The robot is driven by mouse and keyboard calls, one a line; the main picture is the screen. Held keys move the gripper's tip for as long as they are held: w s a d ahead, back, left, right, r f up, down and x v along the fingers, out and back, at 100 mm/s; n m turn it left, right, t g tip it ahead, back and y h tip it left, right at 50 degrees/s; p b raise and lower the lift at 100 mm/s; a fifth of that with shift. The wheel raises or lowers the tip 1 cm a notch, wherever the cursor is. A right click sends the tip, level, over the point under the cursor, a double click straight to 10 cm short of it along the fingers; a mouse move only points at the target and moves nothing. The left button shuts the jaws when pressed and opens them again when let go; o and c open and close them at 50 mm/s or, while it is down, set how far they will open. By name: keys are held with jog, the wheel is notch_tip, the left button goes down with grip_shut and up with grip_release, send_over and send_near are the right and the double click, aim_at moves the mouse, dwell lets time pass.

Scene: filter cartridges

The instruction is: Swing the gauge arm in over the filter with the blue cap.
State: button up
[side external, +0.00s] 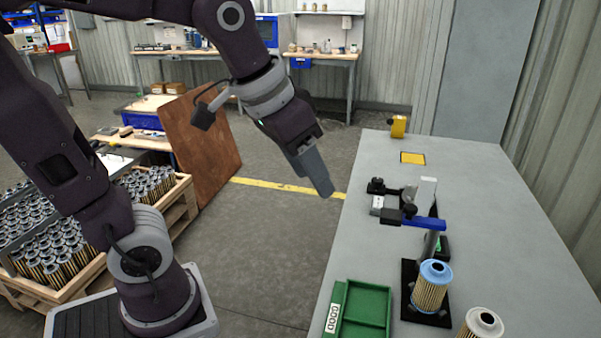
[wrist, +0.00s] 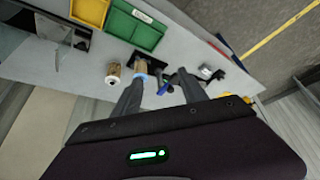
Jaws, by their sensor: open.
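The filter with the blue cap (side external: 432,285) stands upright on a black plate (side external: 410,300) on the grey table; it also shows in the wrist view (wrist: 141,68). The gauge arm (side external: 428,223) is a blue bar with a dark end, on a stand behind the filter. It points sideways and is not over the blue cap. It shows in the wrist view (wrist: 164,88) between my fingers, farther off. My gripper (side external: 327,190) is open and empty, high at the left of the stand and touching nothing. Its fingertips also show in the wrist view (wrist: 163,82).
A second filter with a pale cap (side external: 482,324) stands near the blue-capped one. A green tray (side external: 360,287) lies at the table's near left. A grey and black device (side external: 385,205) sits by the gauge stand. A yellow object (side external: 398,126) and yellow square (side external: 412,158) lie farther back.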

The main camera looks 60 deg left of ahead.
jog(key=shift+s, duration=0.8)
